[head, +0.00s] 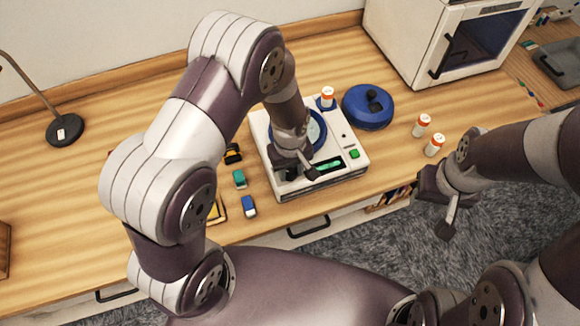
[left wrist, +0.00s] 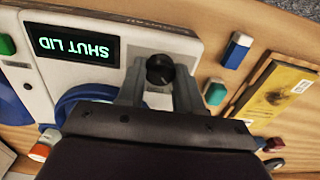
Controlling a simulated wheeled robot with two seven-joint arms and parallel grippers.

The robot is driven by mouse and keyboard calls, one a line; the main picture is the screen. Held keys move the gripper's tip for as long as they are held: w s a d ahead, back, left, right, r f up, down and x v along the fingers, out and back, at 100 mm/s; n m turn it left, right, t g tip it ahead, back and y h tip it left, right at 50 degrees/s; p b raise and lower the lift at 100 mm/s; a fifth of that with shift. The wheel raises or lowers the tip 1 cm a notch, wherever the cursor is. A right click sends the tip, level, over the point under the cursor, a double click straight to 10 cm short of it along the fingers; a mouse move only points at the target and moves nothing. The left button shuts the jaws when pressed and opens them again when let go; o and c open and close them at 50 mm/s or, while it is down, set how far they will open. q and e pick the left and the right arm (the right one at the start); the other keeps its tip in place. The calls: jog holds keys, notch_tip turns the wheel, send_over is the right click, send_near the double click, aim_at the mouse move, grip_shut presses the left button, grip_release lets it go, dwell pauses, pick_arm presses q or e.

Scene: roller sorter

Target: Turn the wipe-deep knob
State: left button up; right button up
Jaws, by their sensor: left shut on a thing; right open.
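The white machine (head: 277,158) stands on the wooden bench in the head view, with a lit display (head: 330,167) and a green button (head: 354,154). In the left wrist view the display (left wrist: 75,47) reads "SHUT LID". A black round knob (left wrist: 160,70) sits on the machine's front panel beside the display. My left gripper (left wrist: 160,85) is shut on the knob, one finger on each side. In the head view the left gripper (head: 293,170) covers most of the knob. My right gripper (head: 443,208) is open and empty, beyond the bench's front edge. I cannot read a knob mark.
A blue round lid (head: 368,108) lies right of the machine. An orange-capped vial (head: 327,97) stands at its back; two more (head: 422,125) (head: 434,145) stand farther right. A teal block (head: 239,179) and a blue-white block (head: 249,206) lie left. A white oven-like box (head: 430,40) stands behind.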

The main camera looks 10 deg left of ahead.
aim_at(291, 172)
pick_arm(q)
jog(key=shift+w+r, duration=0.1)
jog(key=o, duration=1)
jog(key=shift+o, duration=0.2)
notch_tip(291, 172, up, 13)
jog(key=b, duration=0.1)
jog(key=shift+b, duration=0.4)
jog(key=shift+f, duration=0.2)
jog(key=s+a+m+t, duration=0.1)
jog(key=s+a+m, duration=0.6)
jog(key=s, duration=0.1)
jog(key=shift+s+a+r, duration=0.15)
jog(key=shift+s+r, duration=0.1)
jog(key=shift+s, duration=0.1)
